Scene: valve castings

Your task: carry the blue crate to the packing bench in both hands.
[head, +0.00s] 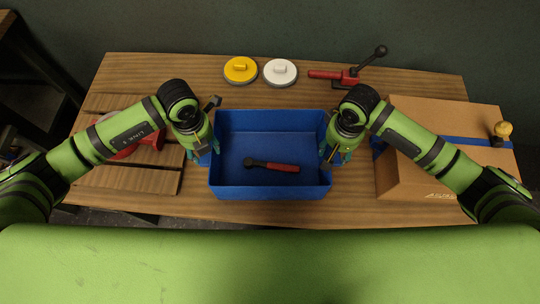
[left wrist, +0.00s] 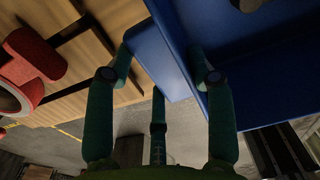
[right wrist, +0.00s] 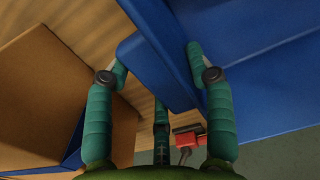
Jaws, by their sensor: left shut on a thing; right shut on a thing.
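The blue crate (head: 270,191) is upright on a wooden bench in the head view, with a red and black tool (head: 272,166) lying inside it. My left gripper (head: 204,152) is shut on the crate's left side wall. In the left wrist view its green fingers straddle the crate's blue edge (left wrist: 170,50). My right gripper (head: 332,152) is shut on the right side wall. In the right wrist view its fingers straddle the blue edge (right wrist: 160,55) in the same way. I cannot tell whether the crate's base touches the bench top.
The wooden bench (head: 300,210) holds a yellow disc (head: 240,70), a white disc (head: 280,72) and a red toggle clamp (head: 345,76) behind the crate. A cardboard box (head: 420,180) with blue tape stands at the right. A red round part (head: 148,140) lies at the left.

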